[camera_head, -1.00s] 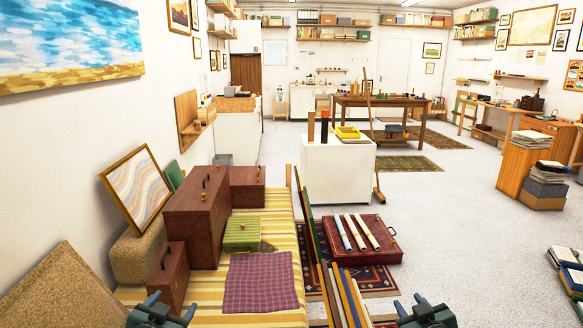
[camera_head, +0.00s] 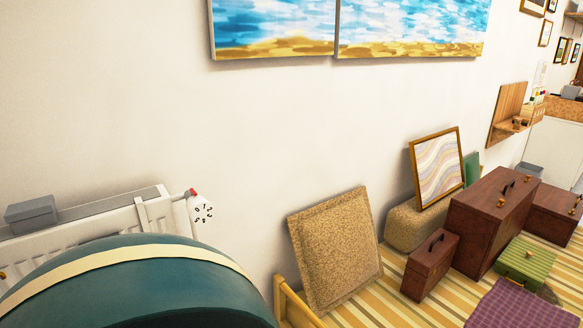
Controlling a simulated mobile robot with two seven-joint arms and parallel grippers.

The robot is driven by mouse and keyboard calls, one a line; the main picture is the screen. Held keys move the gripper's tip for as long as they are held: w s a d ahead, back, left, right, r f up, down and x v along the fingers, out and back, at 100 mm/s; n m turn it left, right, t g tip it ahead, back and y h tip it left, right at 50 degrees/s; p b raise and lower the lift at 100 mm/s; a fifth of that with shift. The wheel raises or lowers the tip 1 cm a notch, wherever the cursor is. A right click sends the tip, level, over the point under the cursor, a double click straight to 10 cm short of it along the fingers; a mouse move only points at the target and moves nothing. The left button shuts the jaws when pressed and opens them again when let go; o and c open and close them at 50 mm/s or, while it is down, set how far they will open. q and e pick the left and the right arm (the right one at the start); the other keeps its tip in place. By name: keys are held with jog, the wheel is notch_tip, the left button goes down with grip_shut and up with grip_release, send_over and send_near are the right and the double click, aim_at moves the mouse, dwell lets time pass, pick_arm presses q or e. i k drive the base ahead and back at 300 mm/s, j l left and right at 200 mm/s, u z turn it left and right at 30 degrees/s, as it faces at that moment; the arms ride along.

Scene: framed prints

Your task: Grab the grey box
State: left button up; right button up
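A small grey box (camera_head: 32,214) with a lid sits on top of the white radiator (camera_head: 120,218) against the wall at the far left. It is closed and looks upright. Neither of my grippers is in view now, so nothing shows near the box.
A large dark teal rounded thing with a cream band (camera_head: 150,285) fills the lower left, in front of the radiator. A bed with a striped cover (camera_head: 385,300) at the right holds a tan cushion (camera_head: 335,250), brown cases (camera_head: 490,215) and a framed print (camera_head: 437,167).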

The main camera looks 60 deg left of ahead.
aim_at(24, 217)
jog(key=u, duration=3.35)
